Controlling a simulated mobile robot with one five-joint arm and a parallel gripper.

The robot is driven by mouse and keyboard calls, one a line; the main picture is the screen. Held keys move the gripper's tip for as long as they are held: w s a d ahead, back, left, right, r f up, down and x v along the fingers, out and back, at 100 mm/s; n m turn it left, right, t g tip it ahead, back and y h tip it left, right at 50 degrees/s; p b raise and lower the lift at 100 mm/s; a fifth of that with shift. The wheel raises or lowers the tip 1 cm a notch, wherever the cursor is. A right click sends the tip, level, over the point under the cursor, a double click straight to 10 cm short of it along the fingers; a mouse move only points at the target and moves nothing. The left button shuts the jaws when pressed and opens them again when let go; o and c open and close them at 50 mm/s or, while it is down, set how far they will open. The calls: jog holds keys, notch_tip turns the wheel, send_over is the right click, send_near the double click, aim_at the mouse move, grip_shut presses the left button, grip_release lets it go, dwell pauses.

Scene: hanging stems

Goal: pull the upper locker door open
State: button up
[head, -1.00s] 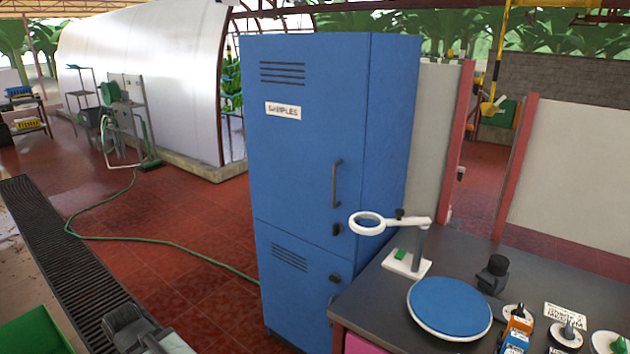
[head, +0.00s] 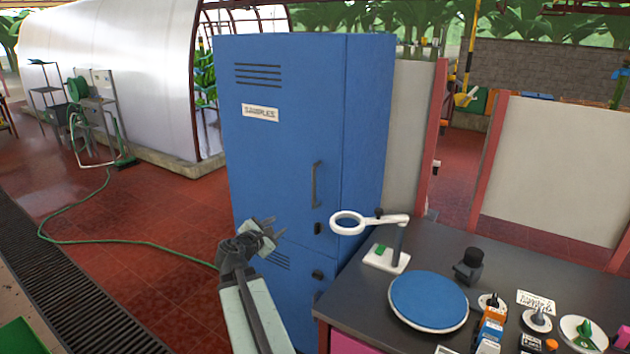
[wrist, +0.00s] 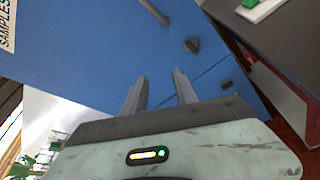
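The blue locker stands upright with its upper door (head: 270,150) shut, marked by a white SAMPLES label (head: 260,113) and vent slots. A dark vertical bar handle (head: 316,184) sits near the door's right edge; it also shows at the top of the wrist view (wrist: 155,12). A dark knob (head: 318,228) is below it. My gripper (head: 277,226) is open and empty, in front of the locker, lower and left of the handle and apart from it. In the wrist view its two fingers (wrist: 160,88) are spread with nothing between them.
The lower locker door (head: 290,295) is shut. Red tiled floor (head: 150,225) is open at left, crossed by a green hose (head: 130,246).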

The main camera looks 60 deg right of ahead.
aim_at(313, 188)
jog(key=s+d+r+n+h, duration=0.3)
jog(key=s+d+r+n, duration=0.35)
jog(key=d+r, duration=0.2)
jog(key=shift+n+t, duration=0.4)
jog(key=shift+n, duration=0.05)
jog(key=d, duration=0.2)
jog(key=w+d, duration=0.1)
jog(key=d, duration=0.2)
jog(key=w+d, duration=0.1)
jog(key=d, duration=0.2)
jog(key=shift+w+f+p, duration=0.25)
jog(key=shift+f+p, duration=0.1)
jog(key=shift+a, duration=0.1)
grip_shut()
